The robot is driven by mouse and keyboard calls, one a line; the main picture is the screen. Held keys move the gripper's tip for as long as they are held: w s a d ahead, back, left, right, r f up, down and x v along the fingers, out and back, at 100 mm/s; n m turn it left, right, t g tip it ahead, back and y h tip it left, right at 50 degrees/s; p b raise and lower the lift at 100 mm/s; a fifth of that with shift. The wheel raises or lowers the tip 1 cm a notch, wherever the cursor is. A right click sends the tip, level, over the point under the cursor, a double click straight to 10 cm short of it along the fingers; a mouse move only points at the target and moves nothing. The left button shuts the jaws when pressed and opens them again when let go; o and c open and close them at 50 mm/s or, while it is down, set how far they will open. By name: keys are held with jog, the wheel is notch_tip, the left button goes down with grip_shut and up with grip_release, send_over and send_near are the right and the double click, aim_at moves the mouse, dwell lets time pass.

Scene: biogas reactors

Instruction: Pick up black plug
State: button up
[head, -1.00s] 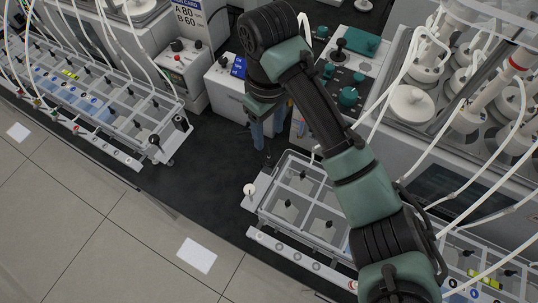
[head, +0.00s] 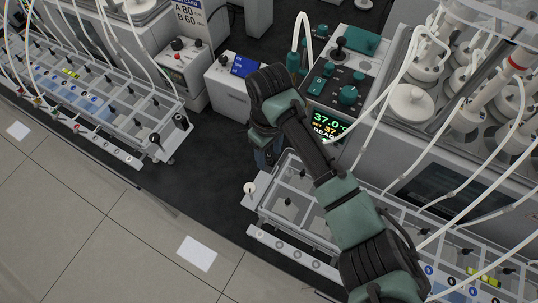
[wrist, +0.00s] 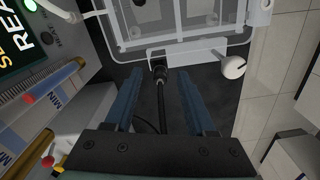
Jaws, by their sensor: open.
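In the wrist view a black plug (wrist: 159,72) sits at a small light bracket on the edge of a clear-walled rack (wrist: 205,48). A black cable runs from it back toward my gripper's palm. My gripper (wrist: 160,82) is open, with one blue finger on each side of the plug and cable. The plug appears slightly beyond or level with the fingertips; the exact depth is hard to tell. In the head view my gripper (head: 264,158) points down at the upper left corner of the rack (head: 262,207), and the plug is hidden there.
A white round knob (head: 250,188) stands on the rack's left corner. A control unit with a lit display (head: 328,127) is close to the right of my gripper. A white box (head: 228,88) stands behind it. Dark bench (head: 205,165) lies free to the left.

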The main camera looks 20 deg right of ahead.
aim_at(269, 155)
grip_shut()
jog(key=shift+r, duration=0.15)
notch_tip(269, 155, up, 10)
dwell(0.6)
jog(key=shift+r+p, duration=1.4)
jog(key=shift+p, duration=0.3)
